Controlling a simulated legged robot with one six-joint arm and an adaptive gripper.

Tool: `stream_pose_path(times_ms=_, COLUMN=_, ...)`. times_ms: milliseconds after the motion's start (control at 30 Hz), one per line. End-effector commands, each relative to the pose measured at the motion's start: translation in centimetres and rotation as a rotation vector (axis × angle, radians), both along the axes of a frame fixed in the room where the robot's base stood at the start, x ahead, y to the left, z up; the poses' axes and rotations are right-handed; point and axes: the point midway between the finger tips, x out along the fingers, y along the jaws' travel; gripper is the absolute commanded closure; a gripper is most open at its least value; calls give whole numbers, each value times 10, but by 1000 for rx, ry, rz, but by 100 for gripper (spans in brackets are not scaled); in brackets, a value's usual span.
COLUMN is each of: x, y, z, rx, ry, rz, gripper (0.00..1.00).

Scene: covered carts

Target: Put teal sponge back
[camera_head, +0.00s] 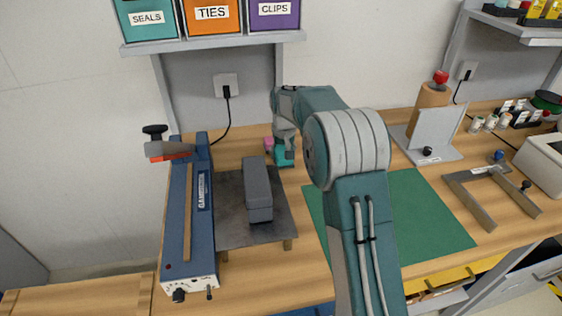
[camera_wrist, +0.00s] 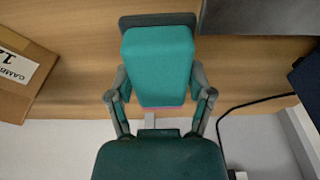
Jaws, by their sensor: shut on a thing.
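The teal sponge (camera_wrist: 158,65) is between the two fingers of my gripper (camera_wrist: 160,88) in the wrist view, and the gripper is shut on it. In the head view my gripper (camera_head: 286,146) points down at the back of the bench, with the teal sponge (camera_head: 285,158) partly hidden at its fingers. A dark grey flat piece (camera_wrist: 158,20) shows just beyond the sponge in the wrist view. A small pink thing (camera_head: 268,143) shows left of the gripper. I cannot tell whether the sponge touches the bench.
A blue sealer (camera_head: 201,205) and a dark platform (camera_head: 232,215) bearing a grey block (camera_head: 258,192) stand left of the gripper. A green mat (camera_head: 425,215) lies right of my arm. A cardboard box (camera_wrist: 22,72) is at the wrist view's left edge.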

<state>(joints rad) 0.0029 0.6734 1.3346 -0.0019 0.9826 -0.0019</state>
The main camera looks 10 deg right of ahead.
Motion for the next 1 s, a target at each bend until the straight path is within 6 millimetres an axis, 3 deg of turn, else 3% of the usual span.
stream_pose_path(times_ms=233, x=13, y=1, z=-16, rx=1, ry=-1, rz=0, gripper=77)
stream_pose_path(times_ms=433, x=13, y=2, z=-44, rx=0, ry=1, rz=0, gripper=77)
stream_pose_path(times_ms=767, x=13, y=2, z=-48, rx=0, ry=-1, rz=0, gripper=77)
stream_pose_path(times_ms=800, x=13, y=2, z=-48, rx=0, ry=-2, rz=0, gripper=19)
stream_pose_path(times_ms=833, x=13, y=2, z=-48, rx=0, ry=-2, rz=0, gripper=6)
stream_pose_path(times_ms=867, x=13, y=2, z=-48, rx=0, ry=-2, rz=0, gripper=0)
stream_pose_path(times_ms=1000, x=13, y=2, z=-48, rx=0, ry=-1, rz=0, gripper=0)
